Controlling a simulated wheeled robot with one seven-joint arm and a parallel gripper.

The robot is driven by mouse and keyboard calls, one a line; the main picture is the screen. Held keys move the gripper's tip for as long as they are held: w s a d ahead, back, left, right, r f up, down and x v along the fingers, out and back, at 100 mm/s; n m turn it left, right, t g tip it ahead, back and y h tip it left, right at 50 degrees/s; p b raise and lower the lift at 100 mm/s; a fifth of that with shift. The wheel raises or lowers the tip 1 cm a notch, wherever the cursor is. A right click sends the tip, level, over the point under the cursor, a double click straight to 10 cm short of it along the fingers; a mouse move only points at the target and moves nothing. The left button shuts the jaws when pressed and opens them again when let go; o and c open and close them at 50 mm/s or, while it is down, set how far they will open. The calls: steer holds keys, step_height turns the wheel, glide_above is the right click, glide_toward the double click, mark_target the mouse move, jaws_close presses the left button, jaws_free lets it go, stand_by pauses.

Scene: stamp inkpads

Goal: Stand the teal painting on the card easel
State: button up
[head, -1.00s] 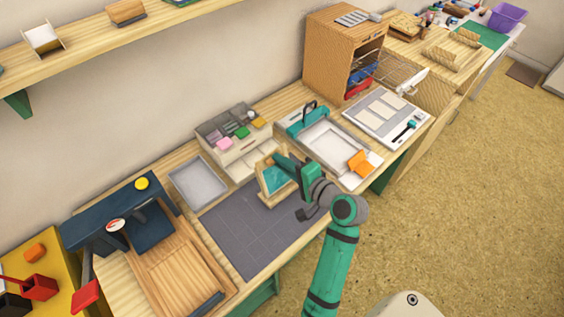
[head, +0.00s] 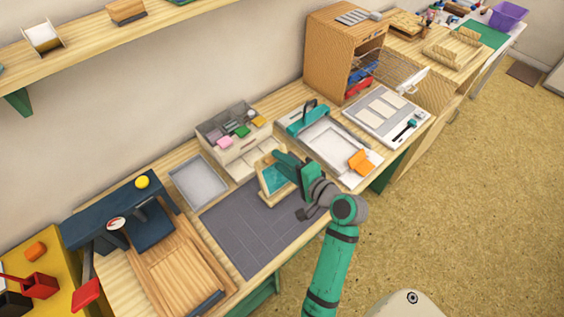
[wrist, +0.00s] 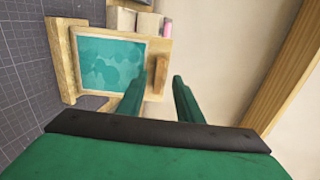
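The teal painting (head: 274,178) leans on the small wooden card easel (head: 286,199) near the right end of the dark grey cutting mat. In the wrist view the painting (wrist: 108,62) shows a teal blotchy face with a pale border. It rests against the easel's back board, its lower edge at or very near the ledge (wrist: 62,62); exact contact is unclear. My gripper (head: 281,157) is at the easel's upper edge.
The dark grey mat (head: 245,230) is mostly clear. A drawer organiser (head: 235,140) stands behind the easel and a grey tray (head: 198,181) lies to its left. A teal-handled device (head: 306,118) and a white tray (head: 325,147) are to the right.

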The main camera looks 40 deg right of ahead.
steer(key=v, duration=1.1)
steer(key=shift+w, duration=0.1)
stand_by(0.4)
steer(key=shift+w, duration=0.1)
